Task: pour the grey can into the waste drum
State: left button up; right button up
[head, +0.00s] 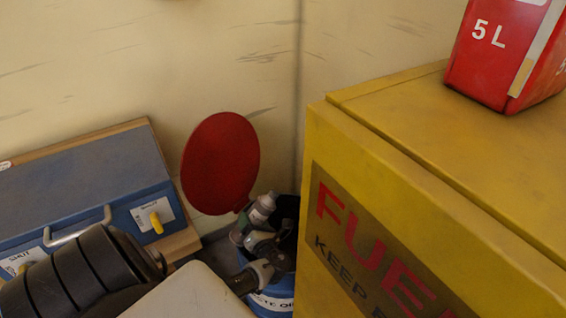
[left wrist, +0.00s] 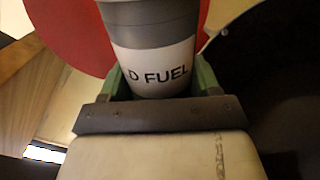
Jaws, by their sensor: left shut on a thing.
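The grey can (head: 262,208) has a pale band, and part of its lettering, "D FUEL", reads in the left wrist view (left wrist: 153,62). My left gripper (head: 243,222) is shut on it, with green fingers on both sides of the can (left wrist: 150,85). In the head view the can leans a little to the right. The blue waste drum (head: 272,303) stands below and behind my gripper, partly hidden by my arm and the yellow cabinet. Its dark mouth (head: 287,208) is beside the can. A red round lid (head: 220,163) stands raised behind. My right gripper is not in view.
A yellow fuel cabinet (head: 420,190) stands close on the right, with a red 5 L can (head: 505,50) on top. A cream wall closes the back.

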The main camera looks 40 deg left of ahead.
pick_arm(q)
jog(key=shift+s+a+m, duration=0.1)
jog(key=shift+s+m, duration=0.1)
jog(key=shift+m, duration=0.2)
jog(key=s+f+m, duration=0.1)
jog(key=s+f+m+b, duration=0.1)
jog(key=f+m, duration=0.1)
jog(key=shift+a+m, duration=0.3)
jog(key=shift+a, duration=0.1)
jog(key=shift+r+m, duration=0.3)
jog(key=shift+s+a+r+m+p, duration=0.15)
jog(key=shift+s+m+p, duration=0.2)
jog(key=shift+m, duration=0.35)
jog(key=shift+w+f+m+p, duration=0.1)
jog(key=shift+f+m+p, duration=0.35)
jog(key=shift+m, duration=0.15)
jog(key=shift+r+m+p, duration=0.1)
jog(key=shift+m+p, duration=0.3)
jog(key=shift+p, duration=0.1)
jog(key=shift+m+p, duration=0.35)
jog(key=shift+m, duration=0.15)
